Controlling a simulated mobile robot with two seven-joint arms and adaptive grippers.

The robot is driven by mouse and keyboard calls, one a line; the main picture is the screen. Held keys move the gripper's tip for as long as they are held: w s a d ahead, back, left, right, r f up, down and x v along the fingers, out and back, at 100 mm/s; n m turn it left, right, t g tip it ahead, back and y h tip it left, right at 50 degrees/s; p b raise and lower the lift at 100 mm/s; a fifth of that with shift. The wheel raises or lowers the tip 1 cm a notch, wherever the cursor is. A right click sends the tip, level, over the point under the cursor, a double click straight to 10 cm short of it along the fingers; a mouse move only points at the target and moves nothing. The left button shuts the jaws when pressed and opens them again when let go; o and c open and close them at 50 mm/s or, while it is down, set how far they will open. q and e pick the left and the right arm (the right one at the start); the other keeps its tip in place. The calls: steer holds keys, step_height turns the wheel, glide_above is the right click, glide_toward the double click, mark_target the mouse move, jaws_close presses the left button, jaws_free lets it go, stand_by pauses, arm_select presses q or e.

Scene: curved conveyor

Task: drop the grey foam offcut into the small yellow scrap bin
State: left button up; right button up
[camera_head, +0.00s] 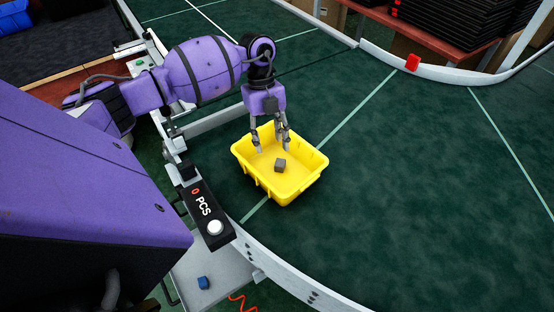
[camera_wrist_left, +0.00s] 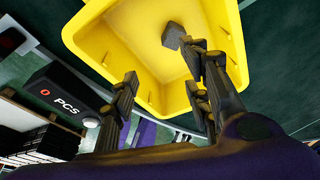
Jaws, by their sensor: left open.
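The small yellow scrap bin (camera_head: 298,190) sits on the dark green conveyor belt, close to its near left rail. The grey foam offcut (camera_head: 280,165) lies inside the bin, on its floor. My left gripper (camera_head: 272,150) is over the bin with its fingers spread and pointing down, apart from the offcut. In the left wrist view the fingers (camera_wrist_left: 165,85) are open with nothing between them, and the offcut (camera_wrist_left: 172,36) lies in the bin (camera_wrist_left: 110,40) beyond one finger, which partly covers it.
A black counter box (camera_head: 207,212) marked "0 PCS" with a white button stands on the rail beside the bin. A blue block (camera_head: 203,282) lies on the grey surface below. A red piece (camera_head: 412,62) sits on the far rail. The belt right of the bin is clear.

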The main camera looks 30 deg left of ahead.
arm_select(q)
steer(key=v, duration=1)
steer(key=shift+r, duration=0.4)
